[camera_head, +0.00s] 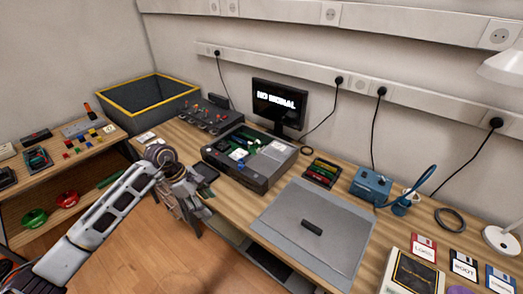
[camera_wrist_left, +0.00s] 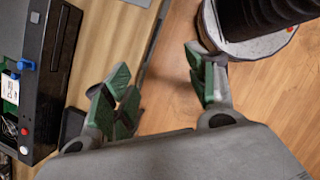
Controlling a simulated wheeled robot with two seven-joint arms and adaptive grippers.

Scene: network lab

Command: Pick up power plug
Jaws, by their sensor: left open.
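Several black power plugs sit in the wall sockets, one at the left (camera_head: 217,52), one right of the monitor (camera_head: 339,80), one above the blue box (camera_head: 382,91) and one at the far right (camera_head: 496,122). Each has a black cable hanging down. I cannot tell which one the task means. My left gripper (camera_head: 192,209) is by the front edge of the desk, in front of the open computer case, well away from these plugs. In the left wrist view its green-padded fingers (camera_wrist_left: 162,88) are spread, with nothing between them. My right gripper is not in view.
The open black computer case (camera_head: 233,170) is close to my left gripper and also shows in the left wrist view (camera_wrist_left: 56,75). A grey mat (camera_head: 275,215) carries a small black bar (camera_head: 312,228). A monitor (camera_head: 278,104), blue box (camera_head: 372,184) and floppy disks (camera_head: 424,246) stand on the desk (camera_head: 395,230).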

